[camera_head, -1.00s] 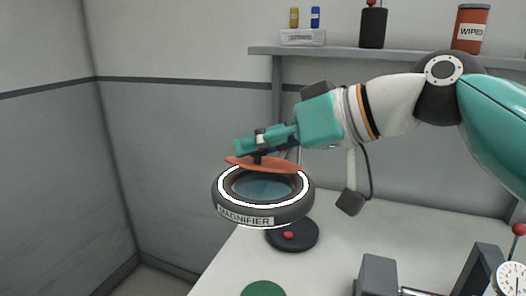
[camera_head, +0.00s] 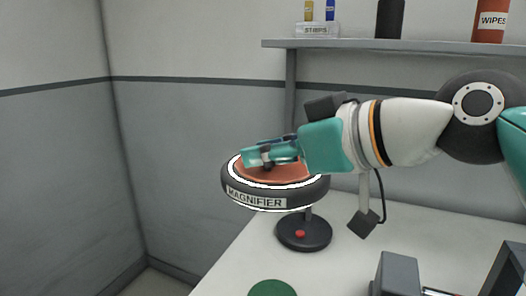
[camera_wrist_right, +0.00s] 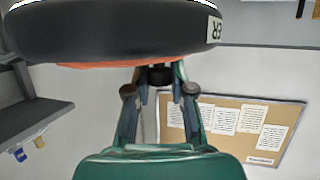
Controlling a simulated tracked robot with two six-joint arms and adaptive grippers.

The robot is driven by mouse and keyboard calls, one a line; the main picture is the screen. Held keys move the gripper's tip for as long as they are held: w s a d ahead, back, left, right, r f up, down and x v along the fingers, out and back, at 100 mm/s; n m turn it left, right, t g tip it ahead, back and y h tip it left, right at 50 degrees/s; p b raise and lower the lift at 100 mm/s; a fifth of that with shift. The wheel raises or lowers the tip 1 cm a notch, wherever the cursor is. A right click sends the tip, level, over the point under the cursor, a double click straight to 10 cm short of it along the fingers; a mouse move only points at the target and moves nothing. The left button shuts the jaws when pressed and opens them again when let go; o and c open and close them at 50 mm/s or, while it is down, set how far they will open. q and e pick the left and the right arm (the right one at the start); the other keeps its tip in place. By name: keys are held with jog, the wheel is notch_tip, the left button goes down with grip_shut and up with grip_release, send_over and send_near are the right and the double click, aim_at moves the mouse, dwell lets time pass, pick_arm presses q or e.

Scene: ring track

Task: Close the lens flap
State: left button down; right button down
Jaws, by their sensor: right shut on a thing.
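The magnifier (camera_head: 308,192) is a dark round head with a lit white ring and a "MAGNIFIER" label, on a stand with a round black base (camera_head: 304,233). Its orange lens flap (camera_head: 296,175) lies low over the lens, inside the white ring, and hides the glass. In the right wrist view only a thin orange edge of the flap (camera_wrist_right: 100,65) shows beside the dark head. My right gripper (camera_head: 266,160) is at the flap's upper face, shut on its small black knob (camera_wrist_right: 160,75). My left gripper is not in view.
A shelf (camera_head: 400,46) on the back wall holds a "WIPES" can (camera_head: 490,22), a dark bottle and a strips box. Grey blocks (camera_head: 397,272) stand at the bench's front right. A green disc (camera_head: 272,288) lies in front. The bench around the stand base is clear.

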jog(key=shift+w+f, duration=0.1)
jog(key=shift+f, duration=0.3)
jog(key=c, duration=1)
grip_release()
jog(key=shift+w, duration=0.1)
jog(key=shift+d+r, duration=0.1)
jog(key=shift+s+d+r, duration=0.15)
jog(key=shift+s+d, duration=0.05)
jog(key=shift+s, duration=0.1)
jog(key=v, duration=1.1)
jog(key=shift+d, duration=0.1)
